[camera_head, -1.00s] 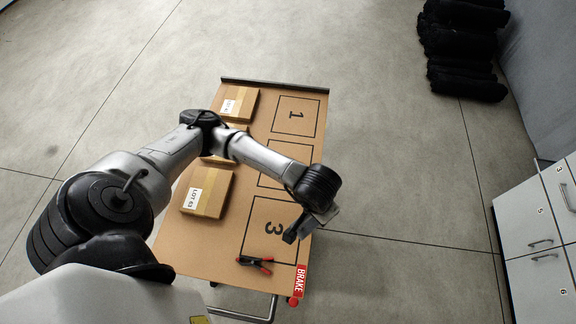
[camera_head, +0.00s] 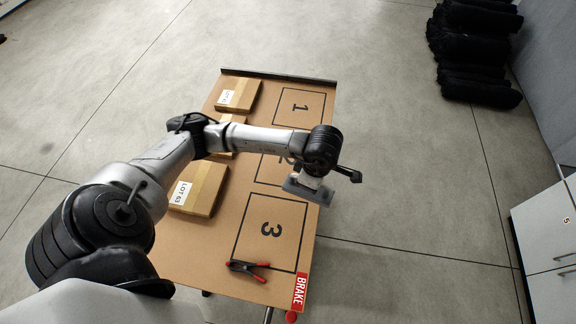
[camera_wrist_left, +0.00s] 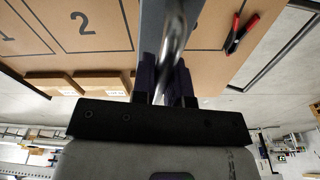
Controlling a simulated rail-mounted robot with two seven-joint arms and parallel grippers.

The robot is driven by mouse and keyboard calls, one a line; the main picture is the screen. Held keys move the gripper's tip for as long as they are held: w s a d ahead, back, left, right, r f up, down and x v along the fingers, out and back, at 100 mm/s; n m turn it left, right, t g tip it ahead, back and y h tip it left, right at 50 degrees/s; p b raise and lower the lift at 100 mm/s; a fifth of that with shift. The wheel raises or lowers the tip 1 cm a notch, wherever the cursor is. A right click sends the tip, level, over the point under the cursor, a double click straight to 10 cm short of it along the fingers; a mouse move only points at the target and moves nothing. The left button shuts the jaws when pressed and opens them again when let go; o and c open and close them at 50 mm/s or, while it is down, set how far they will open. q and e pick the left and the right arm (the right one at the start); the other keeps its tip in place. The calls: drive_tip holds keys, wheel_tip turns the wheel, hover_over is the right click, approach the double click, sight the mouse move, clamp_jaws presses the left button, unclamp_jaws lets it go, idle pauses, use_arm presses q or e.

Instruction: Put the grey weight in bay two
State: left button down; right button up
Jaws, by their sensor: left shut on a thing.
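My left gripper (camera_head: 310,180) is shut on the grey weight (camera_head: 302,191), which hangs below it over the right side of the cart top. In the left wrist view a shiny bar, blurred, stands between the dark fingers (camera_wrist_left: 168,80), with a grey part of the weight (camera_wrist_left: 150,25) beside it. Bay two (camera_head: 269,171) is a black outlined square on the cart, partly hidden by my left arm and the weight. Its number shows in the left wrist view (camera_wrist_left: 85,22). I cannot tell the weight's height above the cart. My right gripper is not in view.
Bay one (camera_head: 303,118) and bay three (camera_head: 270,245) look empty. A red and black clamp (camera_head: 248,268) lies at bay three's near edge. Cardboard boxes (camera_head: 205,190) line the cart's left side. A dark raised rail (camera_head: 280,76) edges the far end.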

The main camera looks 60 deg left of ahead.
use_arm(q)
drive_tip(key=shift+w+a+f+n+h+b, duration=0.35)
drive_tip(key=shift+w+a+f+n+b, duration=0.9)
drive_tip(key=shift+a+f+n+b, duration=1.45)
drive_tip(key=shift+w+a+f+n+h+b, duration=0.4)
drive_tip(key=shift+w+a+f+n+b, duration=0.95)
drive_tip(key=shift+a+f+n, duration=2.55)
drive_tip(key=shift+w+a+f+n+h+b, duration=0.35)
drive_tip(key=shift+w+a+f+n+b, duration=0.8)
drive_tip(key=shift+a+f+n+b, duration=1.6)
drive_tip(key=shift+a+f+n+p, duration=0.15)
drive_tip(key=shift+f+n+p, duration=0.3)
drive_tip(key=shift+n, duration=0.4)
drive_tip(key=c, duration=1.5)
unclamp_jaws()
drive_tip(key=o, duration=0.4)
drive_tip(key=shift+r, duration=0.1)
